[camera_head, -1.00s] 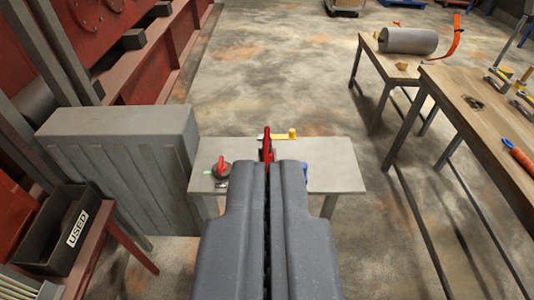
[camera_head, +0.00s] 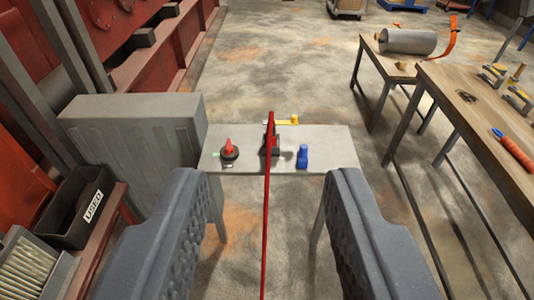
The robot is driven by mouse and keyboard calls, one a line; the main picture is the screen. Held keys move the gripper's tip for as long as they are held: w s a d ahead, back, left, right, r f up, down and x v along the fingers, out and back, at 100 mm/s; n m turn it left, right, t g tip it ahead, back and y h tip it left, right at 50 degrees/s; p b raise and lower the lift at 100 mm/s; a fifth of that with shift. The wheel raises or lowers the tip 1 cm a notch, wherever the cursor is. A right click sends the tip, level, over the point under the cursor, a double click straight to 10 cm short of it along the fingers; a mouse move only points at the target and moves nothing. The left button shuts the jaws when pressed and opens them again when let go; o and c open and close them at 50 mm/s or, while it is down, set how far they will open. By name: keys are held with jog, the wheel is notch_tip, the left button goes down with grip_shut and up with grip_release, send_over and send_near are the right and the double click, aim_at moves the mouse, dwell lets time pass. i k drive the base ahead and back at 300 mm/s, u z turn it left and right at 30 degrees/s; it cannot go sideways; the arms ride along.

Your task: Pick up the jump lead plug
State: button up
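A small grey table (camera_head: 335,150) stands ahead. At its middle is a dark block with red on it (camera_head: 274,141), which looks like the jump lead plug. A thin red strip, perhaps its lead (camera_head: 266,230), runs from there toward me and out of the bottom of the picture, partly covering the block. My gripper (camera_head: 268,180) is open and empty. Its two dark padded fingers are wide apart, one on each side of the red strip, and appear short of the table items.
On the table are a red knob on a dark round base (camera_head: 229,151), a blue object (camera_head: 302,157) and a yellow piece (camera_head: 286,122). A grey ribbed cabinet (camera_head: 140,130) and a black USED bin (camera_head: 75,215) stand left. Wooden benches (camera_head: 450,105) stand right.

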aim_at(274, 141)
jog(key=u, duration=0.75)
jog(key=k, duration=0.1)
jog(key=z, duration=1.7)
jog(key=i, duration=1.6)
jog(key=u, duration=0.45)
